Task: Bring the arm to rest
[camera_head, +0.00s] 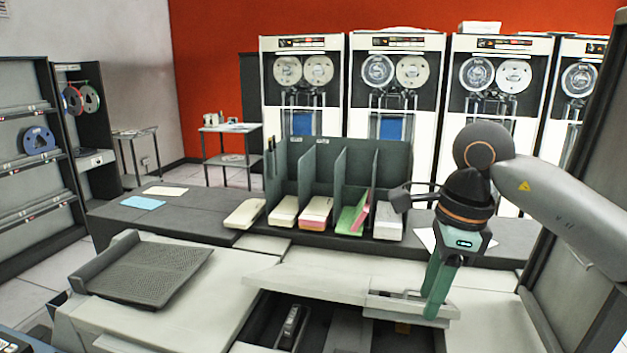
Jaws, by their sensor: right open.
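My right arm comes in from the right edge, and its gripper (437,310) points down over the front of the pale machine (345,275). Its teal fingers are seen nearly edge-on, so the gap between them is hard to make out. The gripper is open, and I see nothing held in it. The fingertips overlap a small raised ledge (395,306) in the picture; I cannot tell whether they touch it. My left arm and gripper are not in view.
A dark sorting rack (317,160) with several card stacks stands behind the machine. A ridged grey tray (150,270) is at the left. A dark panel (585,150) rises close to my right arm. Tape cabinets (395,135) line the back.

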